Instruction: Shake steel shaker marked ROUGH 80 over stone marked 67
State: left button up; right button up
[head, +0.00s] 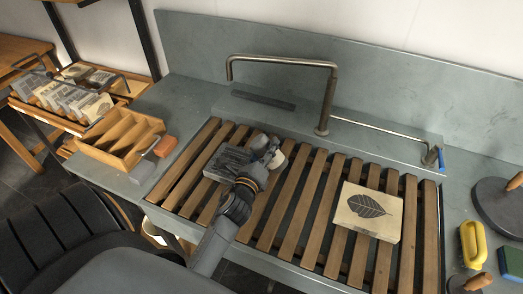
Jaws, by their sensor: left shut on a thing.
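My left gripper (266,148) is over the slatted wooden rack, close to the right edge of a dark grey stone (225,163). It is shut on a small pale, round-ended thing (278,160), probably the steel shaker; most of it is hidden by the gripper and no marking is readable. The grey stone lies on the slats, partly covered by my gripper and wrist. A cream stone with a dark leaf drawing (368,212) lies on the slats further right. I cannot read a number on either stone. My right gripper is not in view.
A bent metal tap (324,105) stands behind the slatted rack (292,196). A wooden divided box (121,139) and an orange block (165,146) are at left. At right are a dark round disc (497,205) and a yellow-handled tool (472,245). Slats between the stones are clear.

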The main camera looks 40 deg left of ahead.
aim_at(281, 157)
pick_arm(q)
jog(key=d+m, duration=0.1)
jog(key=r+m, duration=0.1)
jog(key=m, duration=0.1)
jog(key=d+r+m, duration=0.1)
jog(key=shift+w+d+m+y, duration=0.3)
jog(key=shift+m, duration=0.1)
jog(key=m, duration=0.1)
jog(key=d+m, duration=0.2)
jog(key=shift+w+d+r+m+t, duration=0.2)
jog(key=shift+w+r+m+t, duration=0.1)
jog(key=shift+m, duration=0.1)
